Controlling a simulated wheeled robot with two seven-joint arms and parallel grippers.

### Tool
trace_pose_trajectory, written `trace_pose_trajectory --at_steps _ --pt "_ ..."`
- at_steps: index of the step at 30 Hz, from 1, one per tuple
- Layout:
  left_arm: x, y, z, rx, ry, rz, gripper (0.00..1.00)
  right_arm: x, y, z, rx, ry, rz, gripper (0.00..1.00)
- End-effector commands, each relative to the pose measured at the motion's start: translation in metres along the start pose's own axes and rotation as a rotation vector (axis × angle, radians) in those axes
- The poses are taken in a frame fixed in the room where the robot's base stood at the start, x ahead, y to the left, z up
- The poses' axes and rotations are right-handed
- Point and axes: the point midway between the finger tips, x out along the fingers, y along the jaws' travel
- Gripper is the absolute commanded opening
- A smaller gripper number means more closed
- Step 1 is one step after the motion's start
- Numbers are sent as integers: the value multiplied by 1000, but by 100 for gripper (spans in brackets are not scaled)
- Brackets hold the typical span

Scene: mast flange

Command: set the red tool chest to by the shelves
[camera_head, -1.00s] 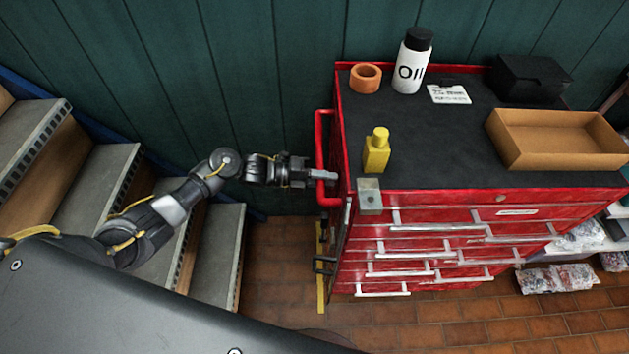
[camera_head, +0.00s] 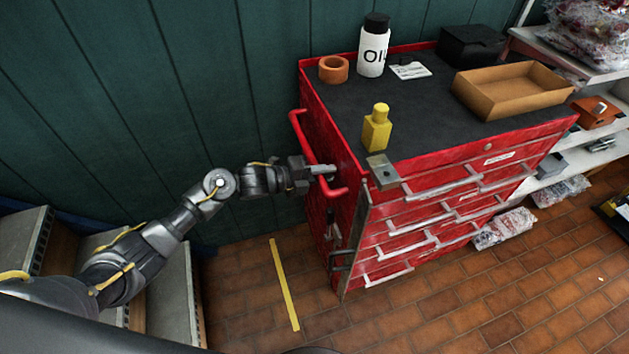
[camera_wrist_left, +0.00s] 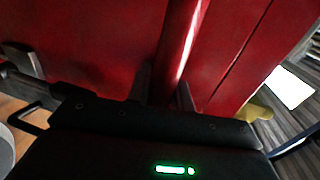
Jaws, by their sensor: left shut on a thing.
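The red tool chest (camera_head: 430,195) stands on the tiled floor against the green wall, with several drawers facing front right. A red push handle (camera_head: 304,138) sticks out from its left side. My left gripper (camera_head: 325,170) is shut on this handle. In the left wrist view the red handle bar (camera_wrist_left: 182,50) runs between the two fingers (camera_wrist_left: 165,90), with the chest's red side panel behind it. The shelves (camera_head: 575,65) stand just beyond the chest's right end, with bagged goods on them. My right gripper is not in view.
On the chest top are an orange tape roll (camera_head: 333,69), an oil bottle (camera_head: 373,45), a yellow bottle (camera_head: 377,128), a card (camera_head: 410,71), a black box (camera_head: 470,46) and a cardboard tray (camera_head: 515,102). Steps (camera_head: 165,285) are at left. Floor (camera_head: 480,305) in front is clear.

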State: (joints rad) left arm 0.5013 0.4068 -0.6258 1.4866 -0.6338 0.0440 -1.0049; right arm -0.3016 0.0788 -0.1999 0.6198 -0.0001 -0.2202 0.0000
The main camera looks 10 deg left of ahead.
Motion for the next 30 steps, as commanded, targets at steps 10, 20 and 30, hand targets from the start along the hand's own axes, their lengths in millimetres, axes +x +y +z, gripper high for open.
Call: trace_pose_trajectory --at_steps 10,20,30 --pt "26 -17 -1 8 4 -24 0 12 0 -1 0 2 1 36" --pt "21 -15 3 6 -7 -20 0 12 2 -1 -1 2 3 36" --pt "26 -14 1 6 0 -16 41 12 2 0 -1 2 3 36"
